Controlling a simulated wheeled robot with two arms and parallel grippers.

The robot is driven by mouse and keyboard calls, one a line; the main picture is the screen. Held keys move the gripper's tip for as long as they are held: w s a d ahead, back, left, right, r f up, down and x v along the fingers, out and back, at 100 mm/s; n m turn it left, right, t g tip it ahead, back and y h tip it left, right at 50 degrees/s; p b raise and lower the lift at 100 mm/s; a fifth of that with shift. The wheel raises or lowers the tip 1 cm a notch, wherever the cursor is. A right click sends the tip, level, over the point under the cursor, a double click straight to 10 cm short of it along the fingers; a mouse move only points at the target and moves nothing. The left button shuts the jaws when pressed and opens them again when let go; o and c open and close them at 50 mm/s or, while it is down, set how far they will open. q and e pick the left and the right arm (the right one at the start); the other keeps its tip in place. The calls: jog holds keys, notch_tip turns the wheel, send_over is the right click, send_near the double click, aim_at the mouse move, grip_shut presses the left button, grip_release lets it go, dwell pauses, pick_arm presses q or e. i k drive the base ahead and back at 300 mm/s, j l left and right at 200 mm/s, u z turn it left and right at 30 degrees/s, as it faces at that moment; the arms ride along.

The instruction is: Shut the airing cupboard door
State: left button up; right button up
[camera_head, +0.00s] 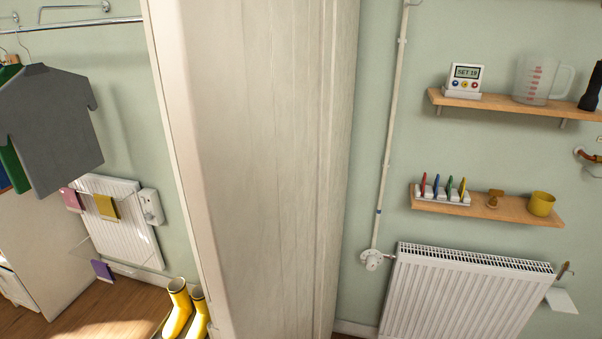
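A tall pale wooden panel (265,150) fills the middle of the head view, from the top edge to the bottom. It looks like part of the airing cupboard, but I cannot tell whether this face is its door or its side. A lighter upright edge strip (187,150) runs down its left side. No handle shows on it. Neither of my grippers is in view.
Right of the panel are a white radiator (465,295), a pipe (388,150), a lower shelf (520,212) and an upper shelf (500,103). On the left are hanging clothes (50,125), a smaller radiator (120,225) and yellow boots (178,308) on the floor.

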aim_at(246, 84)
jog(key=k+l+u, duration=0.15)
jog(key=k+l, duration=0.7)
jog(key=i+l, duration=0.05)
